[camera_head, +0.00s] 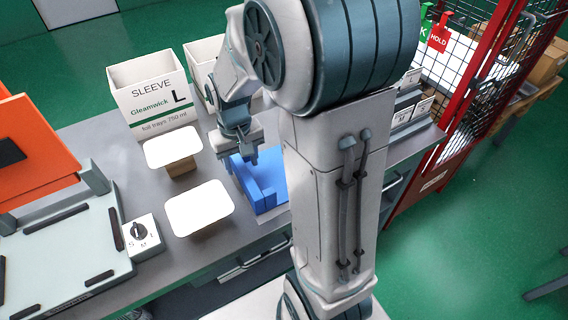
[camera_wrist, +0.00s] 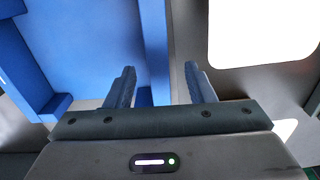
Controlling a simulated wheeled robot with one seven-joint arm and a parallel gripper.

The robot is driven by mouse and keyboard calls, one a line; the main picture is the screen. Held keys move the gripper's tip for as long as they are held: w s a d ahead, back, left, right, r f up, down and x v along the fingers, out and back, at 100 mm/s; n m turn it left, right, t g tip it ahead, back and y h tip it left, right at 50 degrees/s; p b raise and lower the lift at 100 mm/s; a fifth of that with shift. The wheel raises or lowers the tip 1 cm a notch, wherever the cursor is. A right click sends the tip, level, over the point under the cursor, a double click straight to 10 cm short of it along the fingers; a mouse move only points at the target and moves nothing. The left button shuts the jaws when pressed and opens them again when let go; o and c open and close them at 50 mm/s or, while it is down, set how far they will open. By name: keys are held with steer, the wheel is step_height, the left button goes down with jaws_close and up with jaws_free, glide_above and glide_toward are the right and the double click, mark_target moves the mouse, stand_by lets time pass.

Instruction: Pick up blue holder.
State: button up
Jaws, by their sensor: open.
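The blue holder (camera_head: 262,198) stands on the grey bench, partly hidden behind my arm. It has a raised wall and a recessed floor. In the wrist view the blue holder (camera_wrist: 80,45) fills the upper left, and its upright edge wall runs between my fingers in the picture. My gripper (camera_head: 241,158) is above the left side of the holder, pointing down. In the wrist view my gripper (camera_wrist: 160,85) is open, with nothing held. I cannot tell how far the fingertips are from the wall.
Two white-topped stands (camera_head: 172,147) (camera_head: 199,208) are left of the holder. A SLEEVE box (camera_head: 150,112) stands behind them, with another white bin (camera_head: 203,60) beside it. A dial box (camera_head: 142,235) and a pale fixture (camera_head: 70,262) are at the left. A red mesh cage (camera_head: 470,110) is at the right.

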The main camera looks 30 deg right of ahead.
mark_target(244, 171)
steer(key=shift+s+d+f, duration=0.1)
steer(key=shift+f, duration=2.7)
jaws_close()
